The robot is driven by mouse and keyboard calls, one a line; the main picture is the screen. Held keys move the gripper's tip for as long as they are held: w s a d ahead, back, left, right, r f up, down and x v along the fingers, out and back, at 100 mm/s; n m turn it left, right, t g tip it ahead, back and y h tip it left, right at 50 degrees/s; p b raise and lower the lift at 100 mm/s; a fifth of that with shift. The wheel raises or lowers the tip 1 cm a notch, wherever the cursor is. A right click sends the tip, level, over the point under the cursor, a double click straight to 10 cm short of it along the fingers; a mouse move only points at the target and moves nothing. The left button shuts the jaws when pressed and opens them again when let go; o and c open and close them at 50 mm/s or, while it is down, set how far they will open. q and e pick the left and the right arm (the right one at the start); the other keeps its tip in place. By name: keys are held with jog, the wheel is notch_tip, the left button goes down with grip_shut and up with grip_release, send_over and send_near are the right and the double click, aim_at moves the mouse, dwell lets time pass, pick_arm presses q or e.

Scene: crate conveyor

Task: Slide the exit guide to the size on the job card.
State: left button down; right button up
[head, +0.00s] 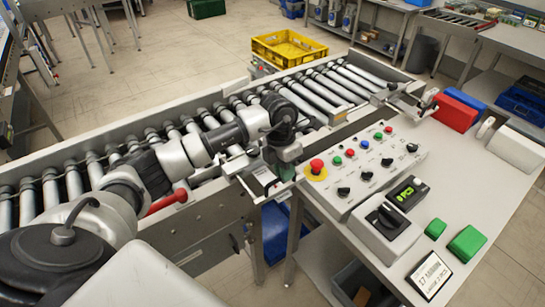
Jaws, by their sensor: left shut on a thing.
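My left arm reaches in from the left over the conveyor. Its gripper (284,158) points down at the front rail, beside the control panel, and is shut on part of the exit guide. The guide, a pale metal bracket (262,181), sits at the rail just left of the gripper; the gripped part is mostly hidden. Any scale marks are too small to read. My right gripper is not in view.
The roller conveyor (345,82) runs from lower left to upper right. A control panel (362,170) with an emergency stop (316,166) stands close right of the gripper. A red lever (167,202) sticks out at the front rail. Green blocks (467,242) and a red box (455,112) lie on the table.

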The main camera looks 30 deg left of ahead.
pick_arm(q)
jog(key=d, duration=0.1)
jog(key=s+d, duration=0.1)
jog(key=d, duration=0.1)
jog(key=shift+s+d, duration=0.3)
jog(key=shift+d, duration=0.1)
jog(key=c, duration=1.2)
grip_release()
jog(key=shift+d, duration=0.2)
jog(key=shift+o, duration=0.2)
jog(key=shift+a, duration=0.1)
notch_tip(320, 180, up, 11)
jog(key=a+b, duration=0.1)
jog(key=b, duration=0.2)
jog(key=shift+w+a+f, duration=0.15)
jog(key=shift+w+a, duration=0.25)
